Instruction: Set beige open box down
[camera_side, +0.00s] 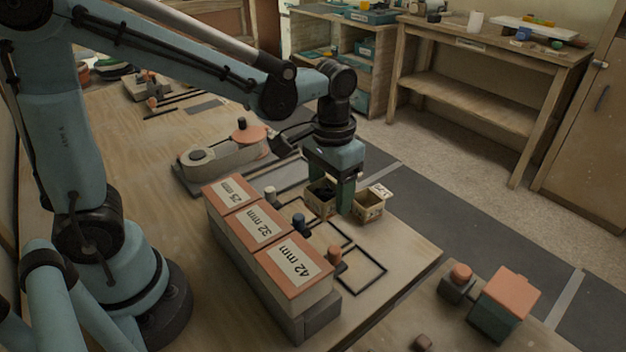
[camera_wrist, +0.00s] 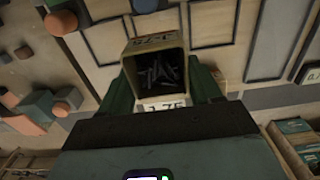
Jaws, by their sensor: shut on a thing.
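The beige open box (camera_wrist: 153,65) is between the two green fingers of my gripper (camera_wrist: 160,95) in the wrist view. Dark, thin pieces lie inside it, and a white label (camera_wrist: 165,106) shows at its near edge. In the side view my gripper (camera_side: 334,185) points down near the table's far right edge. I cannot tell whether the box bottom touches the table.
Dark rectangular outlines (camera_side: 361,271) mark the wooden table (camera_side: 405,245). A row of orange-topped blocks (camera_side: 262,228) labelled 25, 32 and 42 mm stands left of the gripper, with small pegs beside it. A beige rounded fixture (camera_side: 222,160) lies behind. A green block with an orange top (camera_side: 500,300) stands front right.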

